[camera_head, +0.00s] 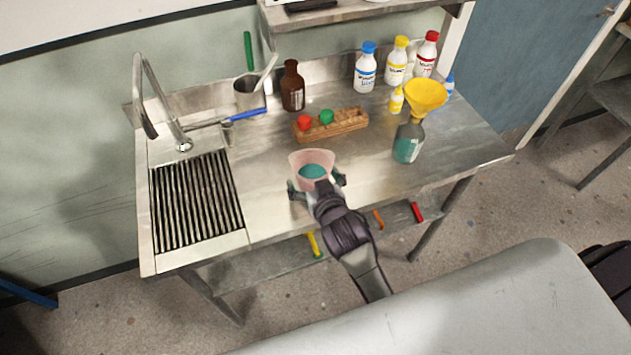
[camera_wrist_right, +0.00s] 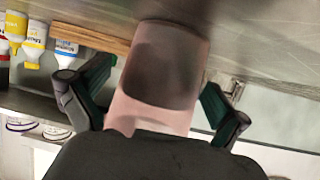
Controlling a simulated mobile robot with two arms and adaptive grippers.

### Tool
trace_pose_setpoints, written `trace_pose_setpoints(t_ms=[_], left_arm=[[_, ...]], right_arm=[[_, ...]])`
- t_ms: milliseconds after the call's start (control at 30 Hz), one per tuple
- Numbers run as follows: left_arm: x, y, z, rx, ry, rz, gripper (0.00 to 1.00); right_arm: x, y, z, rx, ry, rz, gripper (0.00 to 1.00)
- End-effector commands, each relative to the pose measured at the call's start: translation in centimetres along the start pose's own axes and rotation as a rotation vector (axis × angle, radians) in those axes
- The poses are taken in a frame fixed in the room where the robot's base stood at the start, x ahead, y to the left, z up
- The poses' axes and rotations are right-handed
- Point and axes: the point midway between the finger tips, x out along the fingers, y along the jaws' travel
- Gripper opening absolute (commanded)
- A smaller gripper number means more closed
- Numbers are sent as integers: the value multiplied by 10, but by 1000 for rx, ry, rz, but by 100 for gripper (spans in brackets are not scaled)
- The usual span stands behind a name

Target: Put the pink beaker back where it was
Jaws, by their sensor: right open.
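The pink beaker (camera_head: 312,158) stands upright on the steel counter, near its front edge, with teal liquid showing inside. My right gripper (camera_head: 318,185) is open, with one finger on each side of the beaker. In the right wrist view the beaker (camera_wrist_right: 158,75) fills the middle between the spread fingers of my right gripper (camera_wrist_right: 155,100). Whether a finger touches the beaker's wall I cannot tell. My left gripper does not show in either view.
A wooden rack (camera_head: 338,126) with red and green round items lies behind the beaker. A bottle with a yellow funnel (camera_head: 425,95) stands to the right, a brown bottle (camera_head: 292,88) behind. A slatted drain (camera_head: 196,201) is left. Bare counter (camera_head: 365,165) lies right of the beaker.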

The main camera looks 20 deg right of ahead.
Motion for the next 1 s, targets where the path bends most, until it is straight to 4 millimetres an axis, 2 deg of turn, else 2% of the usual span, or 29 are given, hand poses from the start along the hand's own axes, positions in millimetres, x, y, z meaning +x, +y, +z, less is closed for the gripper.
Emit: trace_pose_setpoints(t_ms=[167,400,600,800,1000], left_arm=[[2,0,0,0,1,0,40],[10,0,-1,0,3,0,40],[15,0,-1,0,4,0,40],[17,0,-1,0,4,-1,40],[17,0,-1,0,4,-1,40]], right_arm=[[-19,0,0,0,0,0,100],[-71,0,1,2,-1,-1,100],[-106,0,0,0,-1,0,100],[-120,0,-2,0,1,0,100],[-121,0,-2,0,1,0,100]])
